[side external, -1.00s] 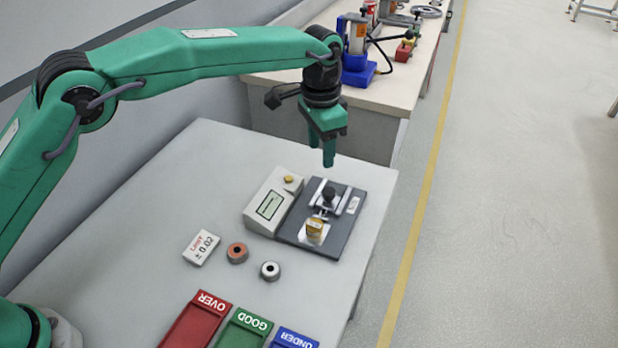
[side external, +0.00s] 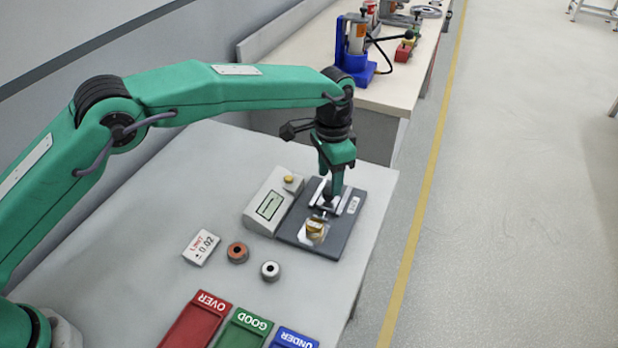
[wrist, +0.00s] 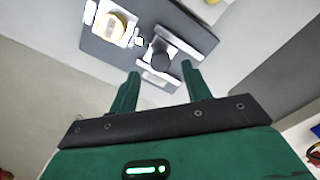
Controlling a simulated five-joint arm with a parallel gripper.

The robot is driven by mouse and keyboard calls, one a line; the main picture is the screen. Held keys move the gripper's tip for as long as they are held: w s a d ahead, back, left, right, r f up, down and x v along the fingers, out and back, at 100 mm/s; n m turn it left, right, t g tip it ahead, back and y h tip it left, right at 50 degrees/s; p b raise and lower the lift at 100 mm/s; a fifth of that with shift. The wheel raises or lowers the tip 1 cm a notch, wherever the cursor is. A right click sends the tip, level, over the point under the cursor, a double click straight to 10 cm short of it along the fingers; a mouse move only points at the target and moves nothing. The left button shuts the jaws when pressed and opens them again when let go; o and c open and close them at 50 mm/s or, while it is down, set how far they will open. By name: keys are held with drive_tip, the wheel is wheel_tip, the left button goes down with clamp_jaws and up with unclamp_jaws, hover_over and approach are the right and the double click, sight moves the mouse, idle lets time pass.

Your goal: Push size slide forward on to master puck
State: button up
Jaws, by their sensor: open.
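A dark grey gauge plate (side external: 344,227) lies on the near table. The brass-coloured master puck (side external: 315,226) sits on a bright square at its front; it also shows in the wrist view (wrist: 112,25). The size slide's black knob (wrist: 159,58) stands between two silver rails behind the puck. A small bright tip (wrist: 139,42) of the slide points at the puck, seemingly with a gap. My gripper (side external: 331,197) is low over the rails, hiding most of the knob in the side view. In the wrist view my gripper (wrist: 160,70) is open, its fingertips either side of the knob.
A display box (side external: 268,207) with a yellow button adjoins the plate's left. A limit card (side external: 201,247), an orange-brown ring (side external: 238,252) and a silver ring (side external: 270,270) lie in front. Red (side external: 200,318), green (side external: 247,328) and blue (side external: 292,338) trays stand nearest.

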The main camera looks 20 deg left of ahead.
sight(329, 190)
drive_tip(key=shift+f, duration=1.8)
clamp_jaws()
